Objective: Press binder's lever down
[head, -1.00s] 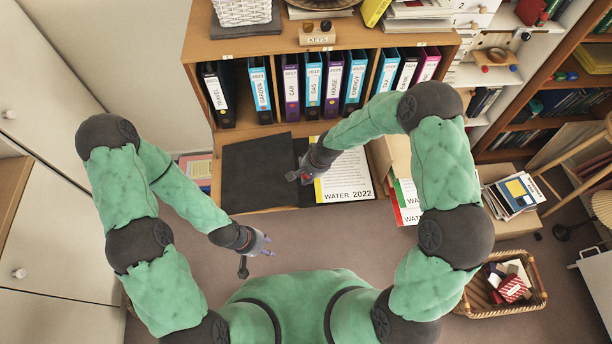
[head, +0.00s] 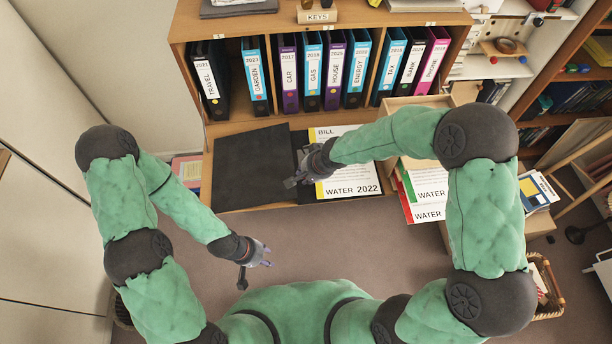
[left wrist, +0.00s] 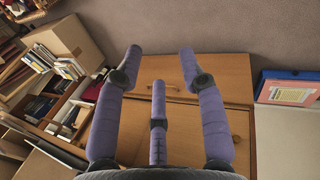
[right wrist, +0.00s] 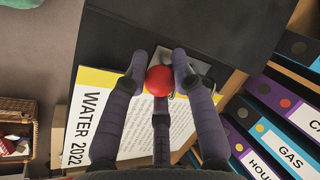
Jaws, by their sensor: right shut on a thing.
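The open black binder lies flat on the desk shelf, its bare cover (head: 250,165) to the left and its WATER 2022 sheet (head: 350,178) to the right. My right gripper (head: 291,182) is over the middle of the binder. In the right wrist view, its fingers are closed around the red ball knob (right wrist: 159,80) of the lever, at a metal plate (right wrist: 190,68) beside the sheet. The fingers partly hide the lever, so its angle is unclear. My left gripper (head: 262,256) is open and empty, in front of the shelf, apart from the binder.
A row of upright labelled binders (head: 310,75) stands behind the open one. A box with WATER papers (head: 425,190) stands to the right. A wicker basket (head: 550,290) is on the floor at the right. The floor in front of the shelf is clear.

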